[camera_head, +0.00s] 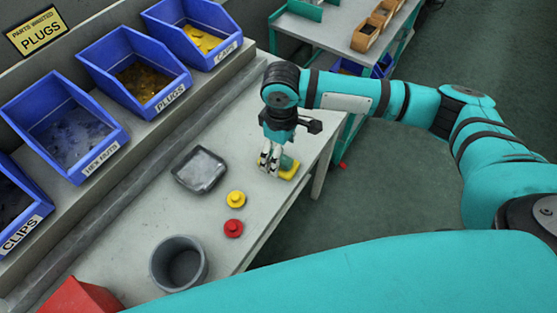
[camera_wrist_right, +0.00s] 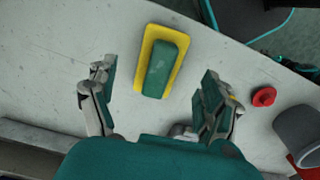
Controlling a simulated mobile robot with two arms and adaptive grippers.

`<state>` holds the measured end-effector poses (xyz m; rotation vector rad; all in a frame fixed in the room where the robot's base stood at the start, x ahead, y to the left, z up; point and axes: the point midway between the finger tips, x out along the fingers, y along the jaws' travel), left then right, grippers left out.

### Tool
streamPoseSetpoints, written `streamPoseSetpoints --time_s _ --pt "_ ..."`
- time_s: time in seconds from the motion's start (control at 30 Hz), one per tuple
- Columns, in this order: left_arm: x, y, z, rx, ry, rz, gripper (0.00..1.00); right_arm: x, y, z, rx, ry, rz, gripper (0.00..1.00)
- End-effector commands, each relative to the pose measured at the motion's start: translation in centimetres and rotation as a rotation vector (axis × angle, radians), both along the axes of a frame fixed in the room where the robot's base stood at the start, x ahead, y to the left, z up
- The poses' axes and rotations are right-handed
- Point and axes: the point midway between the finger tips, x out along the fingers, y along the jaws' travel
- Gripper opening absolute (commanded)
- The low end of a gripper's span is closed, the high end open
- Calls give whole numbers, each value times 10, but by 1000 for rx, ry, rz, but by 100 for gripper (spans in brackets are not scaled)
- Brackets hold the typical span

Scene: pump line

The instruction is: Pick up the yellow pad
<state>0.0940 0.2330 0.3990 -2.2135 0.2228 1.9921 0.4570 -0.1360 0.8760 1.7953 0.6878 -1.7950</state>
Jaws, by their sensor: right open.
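The yellow pad (camera_head: 289,174) lies flat on the grey bench near its far right edge, with a green block-shaped grip on top. It also shows in the right wrist view (camera_wrist_right: 147,62), ahead of the fingers and roughly between their lines. My left gripper is out of view.
A grey tray (camera_head: 200,170), a yellow knob (camera_head: 236,199), a red knob (camera_head: 233,228) and a grey cup (camera_head: 179,264) stand on the bench (camera_head: 135,232). Blue bins (camera_head: 133,72) line the left. The bench edge is close beyond the pad.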

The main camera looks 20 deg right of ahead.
Motion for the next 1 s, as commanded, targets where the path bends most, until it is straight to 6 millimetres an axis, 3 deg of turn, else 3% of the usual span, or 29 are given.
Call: streamPoseSetpoints --time_s 0.3,0.6,1.0 --pt "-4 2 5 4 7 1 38 4 4 -43 -2 1 1 83" --pt "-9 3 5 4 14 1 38 4 4 -48 0 0 2 83" --pt "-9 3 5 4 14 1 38 4 4 -48 -1 -1 1 30"
